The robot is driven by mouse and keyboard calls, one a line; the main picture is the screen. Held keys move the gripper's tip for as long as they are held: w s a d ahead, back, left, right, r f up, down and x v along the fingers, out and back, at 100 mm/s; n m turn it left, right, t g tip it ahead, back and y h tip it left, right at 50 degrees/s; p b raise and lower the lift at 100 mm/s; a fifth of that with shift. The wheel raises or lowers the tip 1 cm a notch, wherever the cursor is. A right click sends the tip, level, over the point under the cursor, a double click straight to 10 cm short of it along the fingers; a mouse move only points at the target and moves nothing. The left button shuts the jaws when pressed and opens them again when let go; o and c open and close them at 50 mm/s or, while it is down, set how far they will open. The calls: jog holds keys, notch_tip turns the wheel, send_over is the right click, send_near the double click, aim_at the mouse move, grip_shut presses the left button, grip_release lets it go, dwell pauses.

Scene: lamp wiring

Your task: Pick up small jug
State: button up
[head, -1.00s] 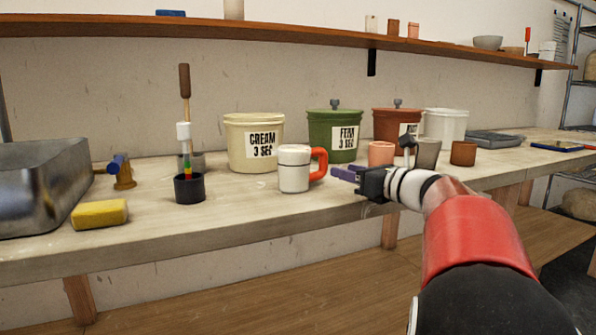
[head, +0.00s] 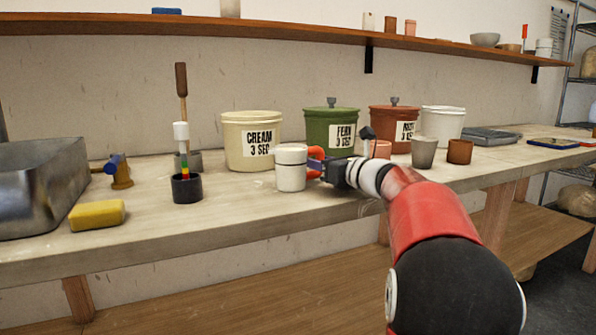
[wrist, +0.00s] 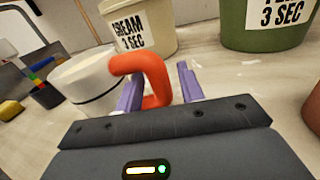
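The small jug (head: 291,168) is white with a thin dark line near its top and a red-orange handle (head: 316,155) on its right side. It stands upright near the front of the bench. In the wrist view the jug (wrist: 88,84) is at the left, with its handle (wrist: 154,78) reaching between the fingers. My gripper (head: 318,167) is at the handle, its purple fingers on either side of it. In the wrist view my gripper (wrist: 160,92) is open, with a gap between the handle and the right finger.
Behind stand the cream bucket (head: 252,141), the green bucket (head: 330,128) and a red-brown bucket (head: 394,127). Small cups (head: 424,152) stand to the right. A black cup (head: 187,188) with tools, a yellow sponge (head: 97,215) and a metal basin (head: 45,190) are left.

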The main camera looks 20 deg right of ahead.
grip_shut()
jog(key=shift+r, duration=0.1)
